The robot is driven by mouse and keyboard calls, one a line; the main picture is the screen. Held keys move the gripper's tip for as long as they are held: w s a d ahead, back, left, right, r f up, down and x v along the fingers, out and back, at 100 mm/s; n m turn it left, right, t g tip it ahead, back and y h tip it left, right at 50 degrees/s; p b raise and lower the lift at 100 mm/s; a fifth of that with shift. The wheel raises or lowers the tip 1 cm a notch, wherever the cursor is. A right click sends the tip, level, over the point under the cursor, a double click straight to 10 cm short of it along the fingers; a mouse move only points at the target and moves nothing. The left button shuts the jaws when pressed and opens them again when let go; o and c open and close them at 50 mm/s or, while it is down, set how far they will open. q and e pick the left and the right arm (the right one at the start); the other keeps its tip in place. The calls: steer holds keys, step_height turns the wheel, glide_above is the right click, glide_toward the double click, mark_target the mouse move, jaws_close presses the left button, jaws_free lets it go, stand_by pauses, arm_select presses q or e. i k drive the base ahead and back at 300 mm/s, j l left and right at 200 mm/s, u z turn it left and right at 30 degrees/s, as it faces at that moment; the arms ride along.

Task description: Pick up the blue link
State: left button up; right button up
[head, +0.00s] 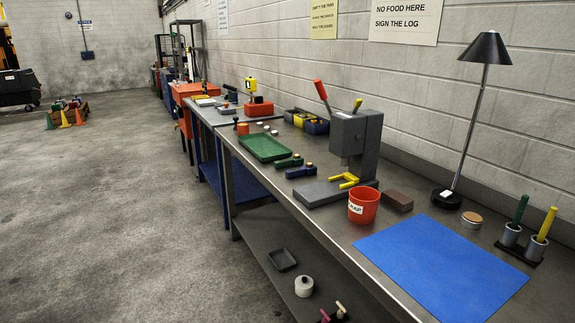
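A dark blue link (299,172) lies flat on the grey metal workbench (411,219). It is a short bar with a raised round end at its right. A green link (287,161) of similar shape lies just behind it. The blue link is in front of the grey press and looks unobstructed. Neither of my grippers shows in the head view.
A grey press (356,143) with a yellow fork (344,181) stands to the right. A red cup (363,206), brown block (397,200), blue mat (440,267) and black lamp (487,48) are farther right. A green tray (264,148) lies left. The floor (110,220) alongside is clear.

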mark_target(301, 171)
steer(key=i+j+z, duration=0.15)
steer(key=z, duration=0.35)
steer(key=i+j+z, duration=0.2)
steer(key=z, duration=0.3)
steer(key=i+j+z, duration=0.1)
steer(key=j+z, duration=0.15)
steer(key=z, duration=0.2)
